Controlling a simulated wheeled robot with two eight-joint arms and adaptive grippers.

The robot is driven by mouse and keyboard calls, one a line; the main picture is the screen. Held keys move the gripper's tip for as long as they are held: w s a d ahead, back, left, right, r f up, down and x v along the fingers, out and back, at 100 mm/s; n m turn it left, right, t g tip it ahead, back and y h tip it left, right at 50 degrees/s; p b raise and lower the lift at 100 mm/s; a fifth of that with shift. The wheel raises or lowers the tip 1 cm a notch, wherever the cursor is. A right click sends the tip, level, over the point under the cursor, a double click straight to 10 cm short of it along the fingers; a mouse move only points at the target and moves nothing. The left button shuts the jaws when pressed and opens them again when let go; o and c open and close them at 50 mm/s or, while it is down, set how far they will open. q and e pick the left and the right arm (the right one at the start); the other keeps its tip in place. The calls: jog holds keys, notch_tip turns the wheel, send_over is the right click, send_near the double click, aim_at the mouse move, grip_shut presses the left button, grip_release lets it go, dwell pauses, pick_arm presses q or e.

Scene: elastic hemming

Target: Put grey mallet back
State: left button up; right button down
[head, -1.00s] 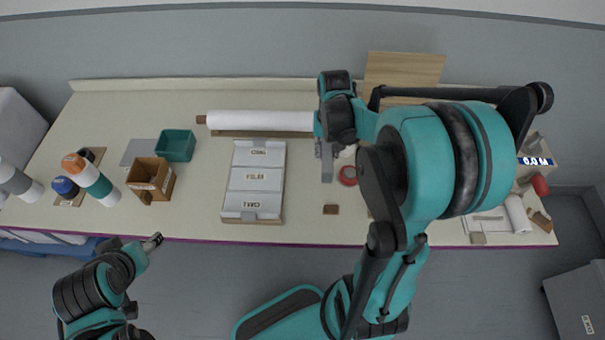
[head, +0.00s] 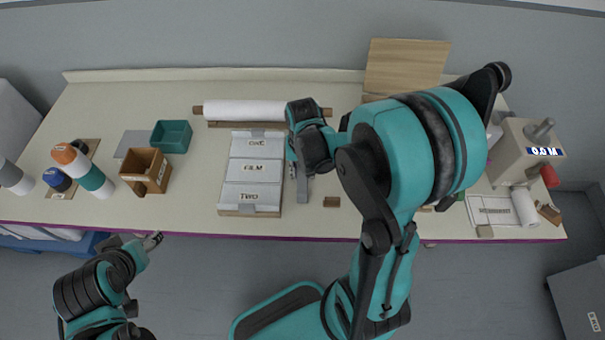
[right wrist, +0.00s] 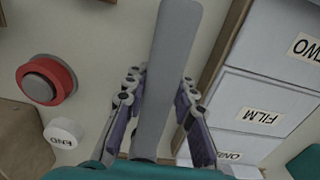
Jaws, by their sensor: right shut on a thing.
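My right gripper (head: 300,170) is over the table just right of the labelled white box. It is shut on a long grey piece, which I take to be the grey mallet (head: 303,188). My left gripper (head: 152,241) is off the table's front edge at the left, too small to tell open or shut.
The white box (head: 253,170) with labelled compartments lies just left of the right gripper. A white roll (head: 245,111) lies behind it. A red ring (right wrist: 47,80) and a white "END" disc (right wrist: 63,133) lie nearby. A small brown block (head: 332,202) sits near the front edge.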

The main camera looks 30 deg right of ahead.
jog(key=shift+f, duration=0.2)
jog(key=c, duration=1.3)
grip_release()
jog(key=shift+o, duration=0.2)
